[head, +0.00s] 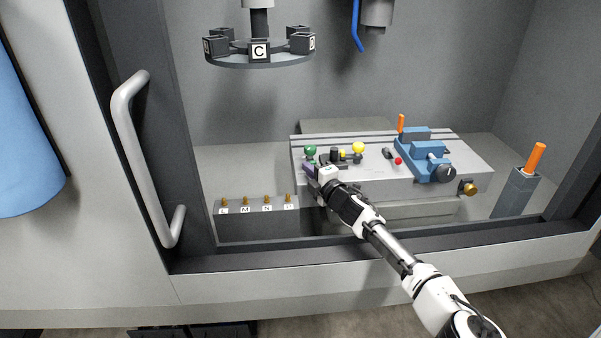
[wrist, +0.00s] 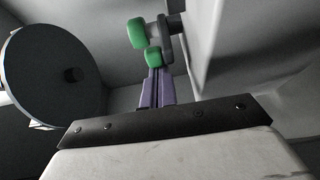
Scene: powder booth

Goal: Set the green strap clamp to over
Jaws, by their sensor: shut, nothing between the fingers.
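The green strap clamp (head: 310,150) stands at the left end of the grey slotted table in the head view. In the wrist view the green-ended clamp (wrist: 137,33) sits on a dark grey body, with a smaller green part (wrist: 153,57) just beyond my fingertips. My gripper (head: 309,168) is right in front of the clamp in the head view. Its purple fingers (wrist: 155,75) are shut together, with nothing between them. The fingertips look very close to the lower green part; whether they touch I cannot tell.
The grey table (head: 375,180) also carries yellow knobs (head: 358,147), a red knob (head: 398,161) and a blue vise (head: 424,158). A block with several lettered pegs (head: 257,215) stands at left. A lettered carousel (head: 258,60) hangs above. A door handle (head: 145,160) stands left of the opening.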

